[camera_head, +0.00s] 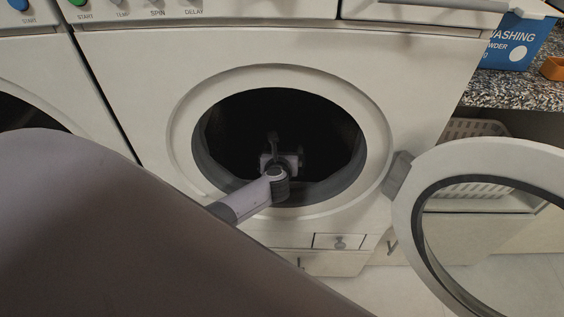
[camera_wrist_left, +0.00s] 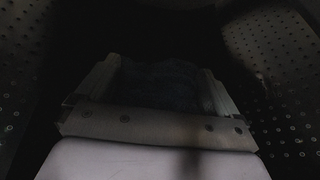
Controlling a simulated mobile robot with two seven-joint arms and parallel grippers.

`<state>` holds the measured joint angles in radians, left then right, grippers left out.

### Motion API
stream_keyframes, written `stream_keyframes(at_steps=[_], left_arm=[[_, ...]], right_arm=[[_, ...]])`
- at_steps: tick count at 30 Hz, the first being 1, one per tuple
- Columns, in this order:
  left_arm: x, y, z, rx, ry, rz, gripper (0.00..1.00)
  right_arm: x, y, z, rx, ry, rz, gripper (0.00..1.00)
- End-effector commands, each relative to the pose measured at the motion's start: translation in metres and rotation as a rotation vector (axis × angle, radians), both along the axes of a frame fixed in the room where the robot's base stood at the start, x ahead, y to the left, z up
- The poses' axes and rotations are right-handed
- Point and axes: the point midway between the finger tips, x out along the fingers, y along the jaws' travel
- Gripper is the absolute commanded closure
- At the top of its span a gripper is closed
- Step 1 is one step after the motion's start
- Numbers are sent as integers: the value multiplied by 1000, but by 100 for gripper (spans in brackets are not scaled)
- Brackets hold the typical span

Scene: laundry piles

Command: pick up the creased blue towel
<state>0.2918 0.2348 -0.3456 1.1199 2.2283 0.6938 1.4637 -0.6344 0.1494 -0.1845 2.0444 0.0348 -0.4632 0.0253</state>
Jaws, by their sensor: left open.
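My left gripper (camera_head: 283,148) reaches through the round door opening into the dark drum of the white washing machine. In the left wrist view its two fingers (camera_wrist_left: 160,82) stand apart, so it is open. A dark, bluish creased cloth, seemingly the blue towel (camera_wrist_left: 162,84), lies between and just beyond the fingers. The picture is too dark to tell whether they touch it. In the head view the towel is hidden in the dark drum. My right gripper is in neither view.
The washer's front (camera_head: 130,75) surrounds the opening. Its round door (camera_head: 418,185) stands open at the right. A perforated drum wall (camera_wrist_left: 285,85) is close on both sides. A blue washing powder box (camera_head: 515,42) stands on a speckled counter (camera_head: 510,95), with a pale basket (camera_head: 475,128) below.

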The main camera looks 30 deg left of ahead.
Motion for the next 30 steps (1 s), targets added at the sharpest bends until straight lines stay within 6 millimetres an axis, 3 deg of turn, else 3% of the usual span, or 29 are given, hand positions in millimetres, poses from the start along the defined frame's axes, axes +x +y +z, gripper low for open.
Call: stream_keyframes(at_steps=[4,9,10,20,30], left_arm=[[0,0,0,1,0,0,9],[0,0,0,1,0,0,64],[0,0,0,1,0,0,66],[0,-1,9,-1,-2,-1,66],[0,-1,74,-2,-2,0,66]], right_arm=[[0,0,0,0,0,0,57],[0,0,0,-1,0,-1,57],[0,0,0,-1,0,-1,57],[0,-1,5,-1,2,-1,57],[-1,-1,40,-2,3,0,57]])
